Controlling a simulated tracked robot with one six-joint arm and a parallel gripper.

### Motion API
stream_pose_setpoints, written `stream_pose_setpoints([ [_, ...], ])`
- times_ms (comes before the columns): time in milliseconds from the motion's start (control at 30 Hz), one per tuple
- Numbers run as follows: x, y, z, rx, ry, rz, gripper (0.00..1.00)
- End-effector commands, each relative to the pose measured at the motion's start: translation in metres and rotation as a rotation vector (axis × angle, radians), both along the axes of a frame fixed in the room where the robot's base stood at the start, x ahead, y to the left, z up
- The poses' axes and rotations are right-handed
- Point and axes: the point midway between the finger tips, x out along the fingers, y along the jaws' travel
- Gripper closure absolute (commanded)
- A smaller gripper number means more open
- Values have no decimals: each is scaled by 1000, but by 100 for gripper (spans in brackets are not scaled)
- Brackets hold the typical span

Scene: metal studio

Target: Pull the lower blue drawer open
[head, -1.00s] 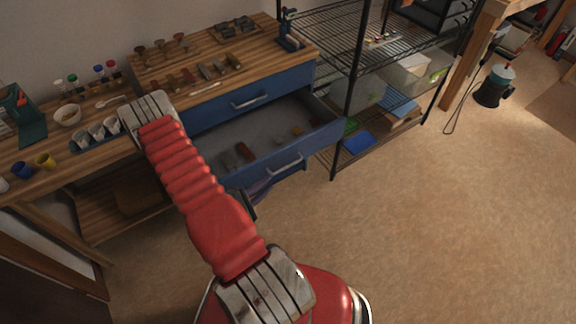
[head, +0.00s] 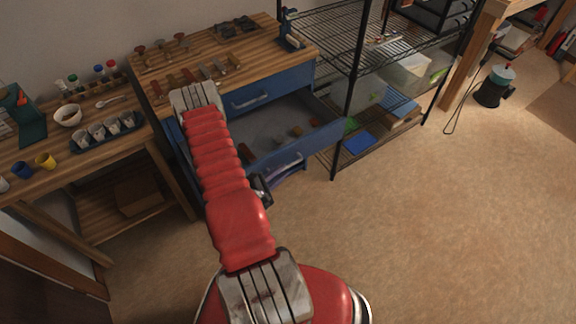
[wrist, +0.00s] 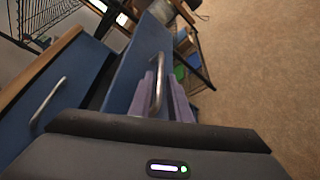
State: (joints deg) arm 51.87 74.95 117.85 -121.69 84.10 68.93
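The lower blue drawer (head: 313,143) stands partly out of the bench cabinet, with small items showing inside. Its metal bar handle (head: 288,161) is on the front face. My gripper (head: 283,173) is at this handle, its purple fingers partly hidden by my arm in the head view. In the wrist view, the handle (wrist: 158,86) runs between the two purple fingers of my gripper (wrist: 160,95). The fingers are apart, one on each side of the bar, with a narrow gap showing. The drawer's blue front (wrist: 143,62) is just beyond the fingertips.
The upper blue drawer (head: 284,86) is closed above it. A black wire shelf (head: 355,90) with bins stands close on the right. A wooden side table (head: 60,150) with cups is on the left. The floor (head: 430,230) in front and to the right is clear.

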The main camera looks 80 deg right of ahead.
Motion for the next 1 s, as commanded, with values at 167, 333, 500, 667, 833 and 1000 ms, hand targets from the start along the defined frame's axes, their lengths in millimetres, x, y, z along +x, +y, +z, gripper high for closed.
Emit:
stream_pose_setpoints([
  [167,-10,-21,-5,0,0,-2,83],
  [333,-15,-36,-9,0,0,-1,83],
  [500,-17,-42,-10,0,0,-1,83],
  [667,-17,-42,-10,-1,0,1,83],
  [833,-17,-42,-10,0,0,0,90],
  [1000,-17,-42,-10,0,1,0,100],
])
